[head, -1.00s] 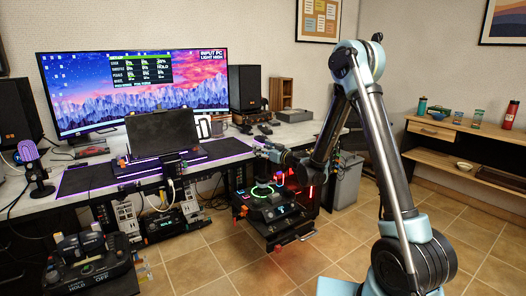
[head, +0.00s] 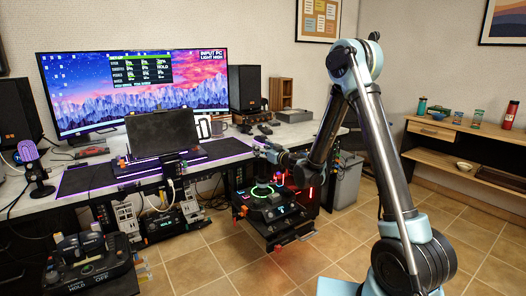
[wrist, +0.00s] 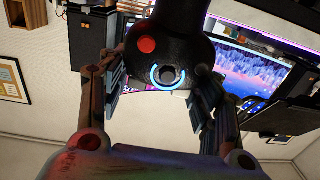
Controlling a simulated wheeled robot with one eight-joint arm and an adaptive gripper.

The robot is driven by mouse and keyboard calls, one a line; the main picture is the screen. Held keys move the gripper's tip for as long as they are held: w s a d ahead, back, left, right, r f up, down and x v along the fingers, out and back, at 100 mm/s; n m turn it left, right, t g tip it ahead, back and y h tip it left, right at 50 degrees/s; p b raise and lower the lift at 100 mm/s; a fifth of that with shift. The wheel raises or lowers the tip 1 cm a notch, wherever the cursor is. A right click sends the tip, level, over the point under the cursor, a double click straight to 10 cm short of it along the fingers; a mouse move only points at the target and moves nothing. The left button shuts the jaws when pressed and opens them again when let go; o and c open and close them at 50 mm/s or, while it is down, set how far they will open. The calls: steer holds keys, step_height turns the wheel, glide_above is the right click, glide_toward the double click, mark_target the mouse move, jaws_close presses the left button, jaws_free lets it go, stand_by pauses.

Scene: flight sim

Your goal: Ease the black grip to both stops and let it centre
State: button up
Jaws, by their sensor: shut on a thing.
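The black grip (wrist: 172,45) fills the top middle of the wrist view. It has a red button and a blue lit ring. My gripper (wrist: 162,80) has one finger on each side of it, shut on the grip. The contact faces are partly hidden. In the head view my gripper (head: 268,151) is at the desk's right front edge, above a dark control unit (head: 264,207) with a green lit ring. The grip is too small there to tell its tilt.
A wide monitor (head: 140,85) and a dark screen (head: 162,132) stand on the desk. Another control box (head: 88,266) is at the lower left. A grey bin (head: 347,182) stands right of the unit. The tiled floor in front is clear.

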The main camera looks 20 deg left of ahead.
steer(key=shift+m+t, duration=0.3)
steer(key=o, duration=1.4)
steer(key=shift+d, duration=0.1)
steer(key=v, duration=0.7)
steer(key=shift+s+d, duration=0.1)
steer(key=shift+s, duration=0.05)
